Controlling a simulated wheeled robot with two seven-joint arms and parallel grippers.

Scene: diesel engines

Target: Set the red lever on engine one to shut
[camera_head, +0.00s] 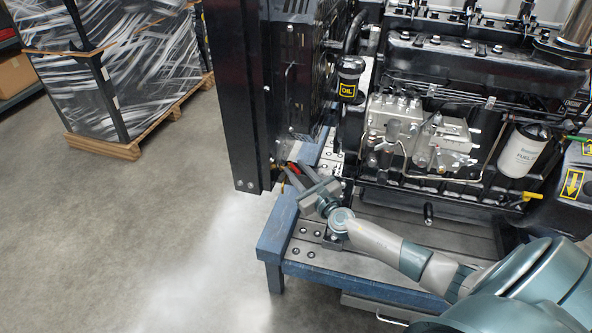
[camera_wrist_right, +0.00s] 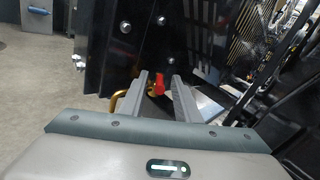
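The red lever (camera_wrist_right: 158,87) shows small in the right wrist view, on a brass-coloured fitting low on the dark engine frame. In the head view the red lever (camera_head: 294,167) is a small red patch beside my right gripper's fingertips. My right gripper (camera_head: 293,170) reaches to the lower corner of the black radiator frame. In the wrist view my right gripper (camera_wrist_right: 160,80) has its two fingers apart, with the lever seen in the gap between them. I cannot tell whether either finger touches it. My left gripper is not in view.
The engine (camera_head: 440,110) stands on a blue-edged bench (camera_head: 345,275). The black radiator frame (camera_head: 240,100) rises just beside the lever. A yellow-handled valve (camera_head: 530,197) is at the right. A wrapped crate on a pallet (camera_head: 130,150) stands at the back left. The floor left of the bench is clear.

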